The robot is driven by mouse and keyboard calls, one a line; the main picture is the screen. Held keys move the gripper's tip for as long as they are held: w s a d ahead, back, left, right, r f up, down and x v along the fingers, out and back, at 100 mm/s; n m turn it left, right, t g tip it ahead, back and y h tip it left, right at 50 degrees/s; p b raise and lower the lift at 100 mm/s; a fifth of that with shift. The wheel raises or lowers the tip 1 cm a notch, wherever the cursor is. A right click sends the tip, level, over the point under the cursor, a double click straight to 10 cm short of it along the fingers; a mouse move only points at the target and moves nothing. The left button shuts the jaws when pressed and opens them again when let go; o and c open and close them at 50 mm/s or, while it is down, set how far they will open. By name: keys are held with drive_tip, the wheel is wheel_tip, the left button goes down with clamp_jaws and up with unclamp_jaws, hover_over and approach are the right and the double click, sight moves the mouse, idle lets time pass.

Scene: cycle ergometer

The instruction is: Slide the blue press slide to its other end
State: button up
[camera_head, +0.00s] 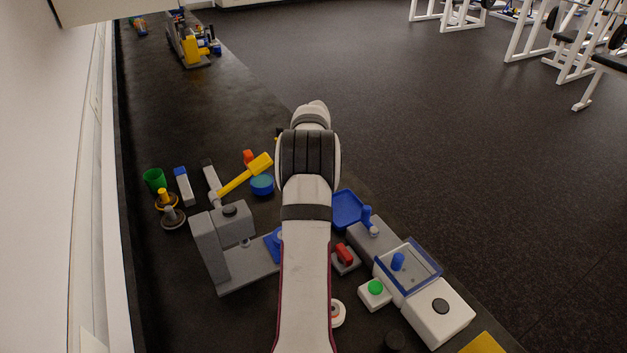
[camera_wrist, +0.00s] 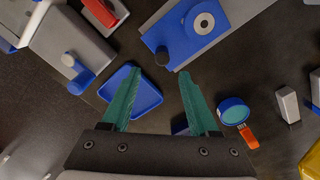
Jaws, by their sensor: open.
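The blue press slide (camera_wrist: 187,42) sits on the grey press base (camera_wrist: 235,12) at the top of the wrist view. A pale ring (camera_wrist: 204,22) with a dark centre is on it, and a dark knob (camera_wrist: 162,58) stands near its edge. In the head view the blue slide (camera_head: 272,243) shows at the right end of the grey press base (camera_head: 248,266), partly hidden by my arm. My gripper (camera_wrist: 158,75) is open and empty, its teal fingers below and apart from the slide in the wrist view. My arm hides the gripper in the head view.
A blue tray (camera_wrist: 140,98) lies close to my left finger. A blue round container (camera_wrist: 233,110) and an orange-red piece (camera_wrist: 249,138) are right of the gripper. A yellow hammer (camera_head: 245,175), a green cup (camera_head: 154,180) and a red-topped block (camera_head: 344,255) stand near the press.

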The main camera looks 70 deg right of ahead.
wheel_tip(320, 180, up, 8)
drive_tip(key=shift+r, duration=0.2)
drive_tip(key=w+a+r+n, duration=0.1)
drive_tip(key=w+a, duration=0.2)
drive_tip(key=a, duration=0.1)
drive_tip(key=w+a+r+n, duration=0.1)
drive_tip(key=w+a+r, duration=0.1)
drive_tip(key=w+a, duration=0.2)
drive_tip(key=w+a+r+n, duration=0.1)
drive_tip(key=w+a, duration=0.2)
drive_tip(key=a, duration=0.1)
drive_tip(key=shift+w+a+r, duration=0.1)
drive_tip(key=shift+w+r, duration=0.2)
drive_tip(key=shift+r, duration=0.05)
drive_tip(key=w+a+r+n+y, duration=0.1)
drive_tip(key=a+n, duration=0.2)
drive_tip(key=a, duration=1)
drive_tip(key=w+a+r+n, duration=0.1)
drive_tip(key=a+r+n, duration=0.1)
drive_tip(key=a, duration=1.1)
drive_tip(key=s+a+f+n, duration=0.2)
drive_tip(key=s+a, duration=0.4)
drive_tip(key=a, duration=0.1)
drive_tip(key=s+a+f+n, duration=0.2)
drive_tip(key=s+a+f, duration=0.1)
drive_tip(key=s+a, duration=0.4)
drive_tip(key=shift+a+f+y, duration=0.2)
drive_tip(key=shift+f+y, duration=0.05)
drive_tip(key=shift+y, duration=0.15)
